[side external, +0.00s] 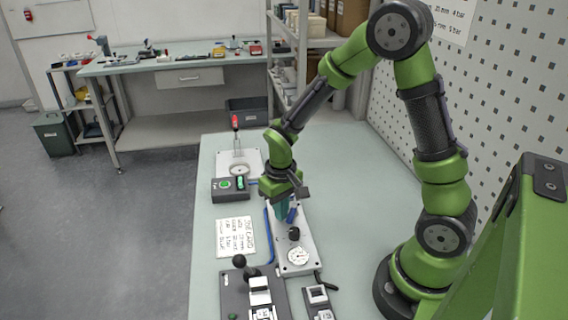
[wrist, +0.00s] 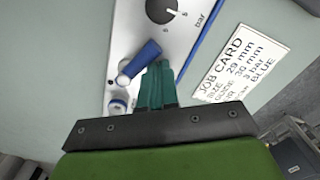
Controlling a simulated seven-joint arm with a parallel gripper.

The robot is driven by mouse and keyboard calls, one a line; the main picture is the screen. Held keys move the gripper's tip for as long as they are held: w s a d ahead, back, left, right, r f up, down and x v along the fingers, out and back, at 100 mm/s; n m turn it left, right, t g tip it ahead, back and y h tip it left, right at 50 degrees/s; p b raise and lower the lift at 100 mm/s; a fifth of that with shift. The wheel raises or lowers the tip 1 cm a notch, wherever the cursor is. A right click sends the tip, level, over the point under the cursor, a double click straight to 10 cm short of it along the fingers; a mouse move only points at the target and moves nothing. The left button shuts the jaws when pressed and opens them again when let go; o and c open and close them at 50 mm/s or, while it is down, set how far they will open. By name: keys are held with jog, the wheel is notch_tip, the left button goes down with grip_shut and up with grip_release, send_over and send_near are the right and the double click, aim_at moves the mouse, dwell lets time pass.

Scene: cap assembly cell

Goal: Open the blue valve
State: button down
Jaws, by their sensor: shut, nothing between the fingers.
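The blue valve is a blue lever handle (wrist: 140,60) on a pale round fitting, set on a light panel, in the wrist view. The handle lies slanted across the panel. In the side external view a bit of the blue handle (side external: 292,215) shows beside my fingers, on the pale valve panel (side external: 308,262). My gripper (wrist: 160,68) has its teal fingers together, with nothing between them. The fingertips are right beside the blue handle; I cannot tell if they touch it. My gripper (side external: 283,212) points down over the panel in the side external view.
A black dial knob (wrist: 165,8) marked "bar" sits near the valve. A job card (wrist: 238,65) lies beside the panel. A gauge (side external: 299,256), a green-button box (side external: 231,188) and a black-ball lever (side external: 240,261) stand close by.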

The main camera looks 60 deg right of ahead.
jog(key=shift+s, duration=0.1)
jog(key=shift+s+a, duration=0.1)
jog(key=shift+s, duration=0.45)
dwell(0.3)
jog(key=shift+s, duration=0.2)
jog(key=shift+s+a, duration=0.15)
jog(key=shift+a, duration=0.05)
jog(key=shift+r, duration=3.55)
